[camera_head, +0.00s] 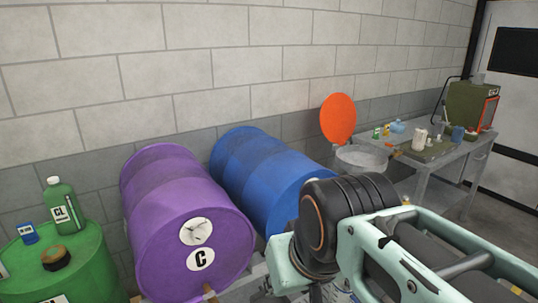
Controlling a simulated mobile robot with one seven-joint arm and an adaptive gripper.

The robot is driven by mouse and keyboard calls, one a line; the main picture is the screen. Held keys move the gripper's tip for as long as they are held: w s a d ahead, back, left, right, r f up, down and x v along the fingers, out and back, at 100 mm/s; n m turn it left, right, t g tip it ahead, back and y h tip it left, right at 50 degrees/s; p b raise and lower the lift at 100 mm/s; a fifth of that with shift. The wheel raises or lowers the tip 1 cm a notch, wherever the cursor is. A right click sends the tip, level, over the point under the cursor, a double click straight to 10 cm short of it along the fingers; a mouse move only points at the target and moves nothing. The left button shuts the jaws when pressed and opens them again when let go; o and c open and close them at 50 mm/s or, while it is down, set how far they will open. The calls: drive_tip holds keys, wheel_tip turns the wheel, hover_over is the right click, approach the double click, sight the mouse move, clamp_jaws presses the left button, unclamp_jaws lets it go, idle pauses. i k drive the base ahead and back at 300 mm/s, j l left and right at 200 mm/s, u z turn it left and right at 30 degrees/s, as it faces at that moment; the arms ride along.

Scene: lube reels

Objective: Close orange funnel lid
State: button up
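The orange round lid (338,118) stands raised, nearly upright, in front of the block wall. Just below and to its right is a grey round open vessel (362,157), which looks like the funnel. The lower part of this vessel is hidden behind my arm and the blue drum. My mint-and-black arm fills the lower right and covers the area in front of the vessel. My gripper's fingers do not show in this view.
A blue drum (259,172) and a purple drum (175,205) lie side by side to the left. A green drum (85,262) carries a green bottle (63,207). A grey workbench (425,176) with small bottles and a green machine (470,105) stands at the right.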

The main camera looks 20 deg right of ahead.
sight(338, 113)
drive_tip(key=k+l, duration=0.1)
drive_tip(key=l, duration=0.5)
drive_tip(key=k+l, duration=0.15)
drive_tip(key=l, duration=0.2)
drive_tip(key=l+u, duration=0.2)
drive_tip(key=l, duration=0.55)
drive_tip(key=l+u, duration=0.25)
drive_tip(key=l, duration=1.3)
drive_tip(key=l+u, duration=0.25)
drive_tip(key=l, duration=1.3)
drive_tip(key=k, duration=0.1)
